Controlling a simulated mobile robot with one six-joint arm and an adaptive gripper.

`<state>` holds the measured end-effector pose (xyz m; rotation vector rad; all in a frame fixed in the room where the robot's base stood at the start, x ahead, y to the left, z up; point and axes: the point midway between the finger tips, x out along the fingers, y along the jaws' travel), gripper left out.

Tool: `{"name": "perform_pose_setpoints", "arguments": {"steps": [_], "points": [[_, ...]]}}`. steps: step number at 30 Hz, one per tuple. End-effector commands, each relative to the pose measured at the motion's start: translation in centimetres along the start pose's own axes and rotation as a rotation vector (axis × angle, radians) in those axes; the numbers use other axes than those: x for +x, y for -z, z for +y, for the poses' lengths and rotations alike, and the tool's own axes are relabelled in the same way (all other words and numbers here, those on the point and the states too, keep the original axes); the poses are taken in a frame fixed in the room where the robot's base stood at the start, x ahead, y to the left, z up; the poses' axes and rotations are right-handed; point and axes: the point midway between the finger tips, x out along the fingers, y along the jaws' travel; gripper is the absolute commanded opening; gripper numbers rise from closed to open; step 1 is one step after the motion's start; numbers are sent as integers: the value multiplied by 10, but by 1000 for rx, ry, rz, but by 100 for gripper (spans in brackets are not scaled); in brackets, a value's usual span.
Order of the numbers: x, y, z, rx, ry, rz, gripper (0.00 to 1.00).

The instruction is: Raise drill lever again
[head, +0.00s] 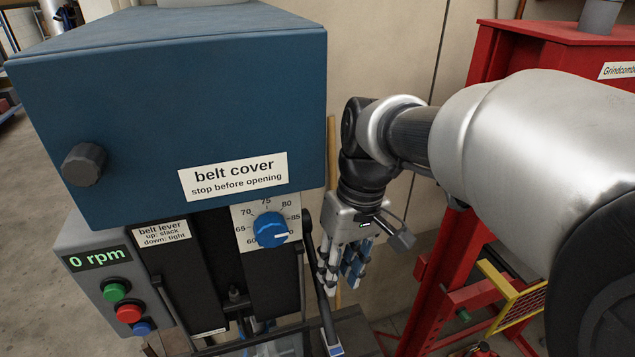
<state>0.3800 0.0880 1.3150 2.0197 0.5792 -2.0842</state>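The drill's blue head, labelled "belt cover" (170,100), fills the left half of the head view. A dark, slim lever rod (324,312) slopes down at the right side of the drill, with its lower end near the bottom edge. I cannot tell which way it is set or where its pivot is. My gripper (341,275) hangs pointing down, just right of the drill and close to the upper part of this rod. Its fingers stand apart, with nothing clearly seen between them. Whether a finger touches the rod is unclear.
A control box reads "0 rpm" (97,258), with green, red and blue buttons. A blue dial knob (270,229) sits under the cover. A red frame (440,290) and red cabinet (560,55) stand at the right. A wooden stick (332,150) stands behind my gripper.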

Motion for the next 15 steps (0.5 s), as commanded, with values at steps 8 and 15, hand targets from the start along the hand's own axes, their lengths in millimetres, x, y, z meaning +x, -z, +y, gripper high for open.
{"name": "perform_pose_setpoints", "arguments": {"steps": [8, 15], "points": [[66, -1, 0, 1, 1, -4, 26], [113, -1, 0, 2, 0, -3, 26]]}}
